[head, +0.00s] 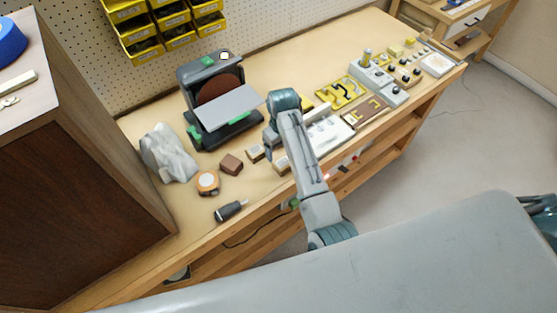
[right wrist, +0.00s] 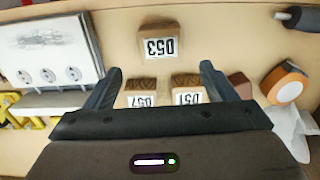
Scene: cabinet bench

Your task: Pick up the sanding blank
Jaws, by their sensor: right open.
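Three small wooden blocks with white number labels are under my right gripper. In the right wrist view the block labelled 053 (right wrist: 158,36) lies beyond the fingertips; blocks 057 (right wrist: 140,84) and 051 (right wrist: 188,80) lie side by side between the fingers. Which one is the sanding blank I cannot tell. The head view shows two of the blocks (head: 256,153) (head: 282,164), partly hidden by my arm. My right gripper (right wrist: 161,70) is open and empty above them; its fingers are mostly hidden in the head view (head: 269,147). My left gripper is not in view.
A disc sander (head: 215,90) stands behind. A darker brown block (head: 231,164), tape measure (head: 207,182), black-handled tool (head: 230,210) and grey rock-like lump (head: 168,153) lie left. A white panel with knobs (right wrist: 48,50) and yellow parts (head: 341,92) crowd the right.

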